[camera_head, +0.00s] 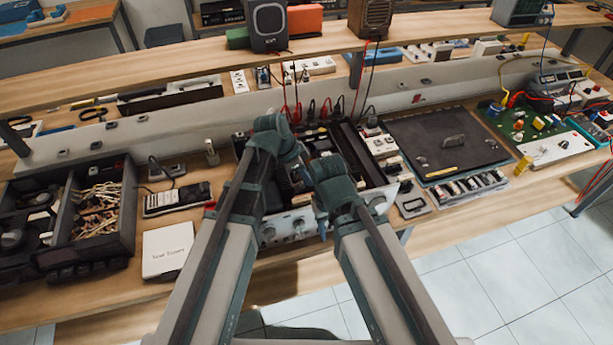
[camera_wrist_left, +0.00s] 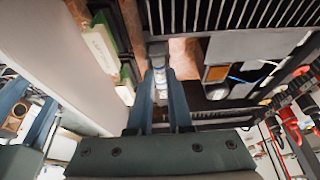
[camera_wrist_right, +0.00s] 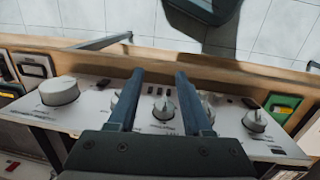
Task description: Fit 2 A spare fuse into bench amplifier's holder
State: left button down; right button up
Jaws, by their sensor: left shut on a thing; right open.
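The bench amplifier (camera_head: 285,229) stands with its top open at the middle of the bench, under my arms. Its pale front panel with knobs also shows in the right wrist view (camera_wrist_right: 95,112). In the left wrist view my left gripper (camera_wrist_left: 161,80) is shut on a small pale cylindrical fuse (camera_wrist_left: 160,86) with blue markings. The fuse lies lengthwise between the fingers, inside the amplifier. A dark grey block (camera_wrist_left: 158,49) lies at the fuse's far end; I cannot tell whether they touch. My right gripper (camera_wrist_right: 158,76) is open and empty over the front panel.
Heat-sink fins (camera_wrist_left: 235,12) and a grey metal plate (camera_wrist_left: 255,46) lie close to the left fingers. A dark divided tray (camera_head: 124,235) and a white box (camera_head: 167,248) stand left. A dark mat (camera_head: 437,140) lies right. A shelf crosses behind.

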pick_arm(q)
jog(key=c, duration=0.8)
grip_release()
jog(key=shift+o, duration=0.2)
jog(key=shift+r, duration=0.15)
jog(key=p+v, duration=1.2)
jog(key=v, duration=0.1)
jog(key=shift+r+p, duration=0.2)
jog(key=shift+p, duration=0.2)
jog(key=shift+s, duration=0.15)
